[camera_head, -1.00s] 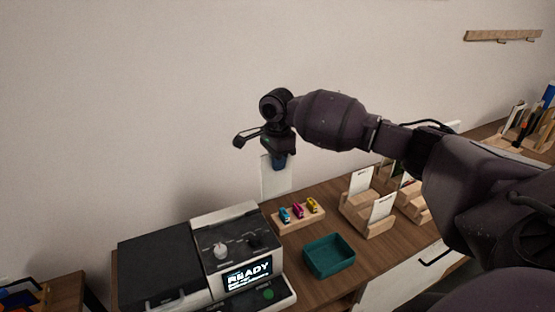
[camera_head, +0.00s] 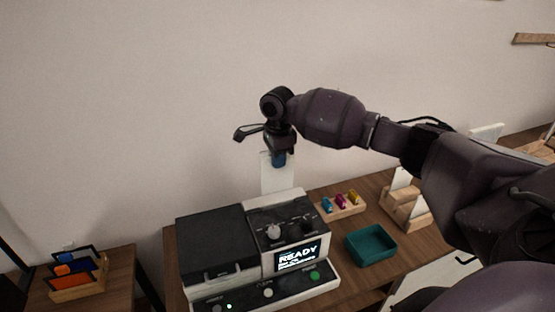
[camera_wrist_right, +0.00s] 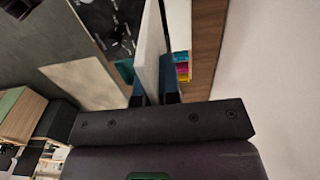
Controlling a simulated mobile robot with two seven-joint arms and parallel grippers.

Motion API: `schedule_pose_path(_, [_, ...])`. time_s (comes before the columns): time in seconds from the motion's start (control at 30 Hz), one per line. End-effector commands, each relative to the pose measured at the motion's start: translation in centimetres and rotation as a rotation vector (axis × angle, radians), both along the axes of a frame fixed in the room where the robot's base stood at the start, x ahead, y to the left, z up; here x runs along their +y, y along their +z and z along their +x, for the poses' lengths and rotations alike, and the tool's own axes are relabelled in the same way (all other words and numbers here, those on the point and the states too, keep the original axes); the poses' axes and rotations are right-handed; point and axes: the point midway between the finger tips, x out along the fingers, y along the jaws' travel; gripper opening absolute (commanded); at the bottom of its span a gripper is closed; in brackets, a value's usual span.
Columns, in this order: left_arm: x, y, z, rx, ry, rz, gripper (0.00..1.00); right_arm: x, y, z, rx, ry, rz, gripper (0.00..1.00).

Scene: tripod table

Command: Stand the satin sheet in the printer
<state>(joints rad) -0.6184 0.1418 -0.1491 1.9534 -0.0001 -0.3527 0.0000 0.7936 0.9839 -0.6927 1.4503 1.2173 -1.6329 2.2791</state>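My right gripper (camera_head: 278,160) is shut on a white sheet (camera_head: 277,180), held upright by its top edge. In the right wrist view the sheet (camera_wrist_right: 151,45) stands between the two fingertips (camera_wrist_right: 155,96). In the head view, the printer (camera_head: 262,250) is a white and black machine on the wooden table, its lit screen reading "READY". The sheet hangs above and behind the printer's right part, its lower edge just over the printer's back in the picture; contact cannot be told. The sheet's finish cannot be told. My left gripper is not in view.
A teal tray (camera_head: 371,244) and a wooden block with small coloured cartridges (camera_head: 340,205) stand right of the printer. A wooden holder with a white sheet (camera_head: 406,208) is farther right. A small rack of framed cards (camera_head: 77,275) stands on a separate table at left.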

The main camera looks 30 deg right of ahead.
Motion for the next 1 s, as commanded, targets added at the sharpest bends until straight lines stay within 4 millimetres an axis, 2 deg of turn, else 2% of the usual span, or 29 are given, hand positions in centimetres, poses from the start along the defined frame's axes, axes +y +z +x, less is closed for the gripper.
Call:
schedule_pose_path(0.6, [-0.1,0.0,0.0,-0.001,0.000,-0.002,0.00,0.0,-4.4,0.0,0.002,-0.002,-0.001,0.00])
schedule_pose_path(1.0, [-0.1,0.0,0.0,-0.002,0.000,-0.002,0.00,0.0,-4.7,0.0,0.001,-0.002,0.000,0.00])
